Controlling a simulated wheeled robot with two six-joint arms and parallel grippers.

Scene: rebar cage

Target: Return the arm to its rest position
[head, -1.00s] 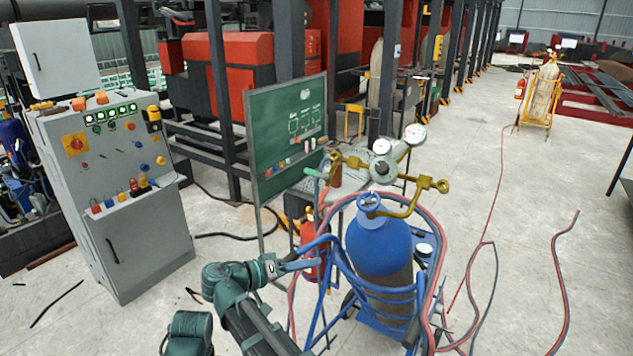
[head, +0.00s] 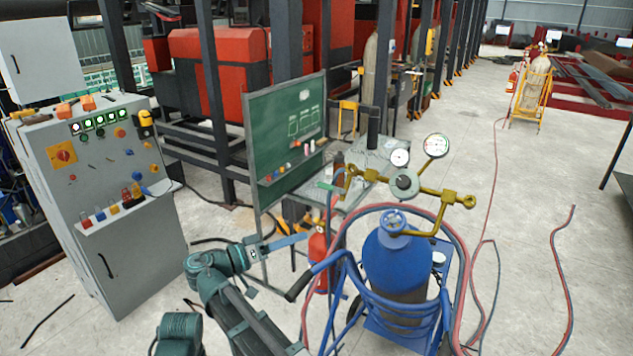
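My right arm comes up from the bottom of the head view, dark green. Its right gripper (head: 300,239) has blue fingers pointing right, in front of the chalkboard's lower part. The fingers overlap from this side, so I cannot tell whether they are open or shut; no object shows in them. The gripper appears above and left of the black-tipped handle of the blue cylinder cart (head: 343,262), with a visible gap between them. A green part of my own body shows at the bottom left. My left gripper is not in view.
The cart carries a blue cylinder (head: 397,265) with brass regulator (head: 405,185) and hoses. A red extinguisher (head: 318,262), green chalkboard (head: 285,135) and grey worktable (head: 375,160) stand behind. A grey control cabinet (head: 125,240) is at left. Open floor lies right, crossed by hoses (head: 562,270).

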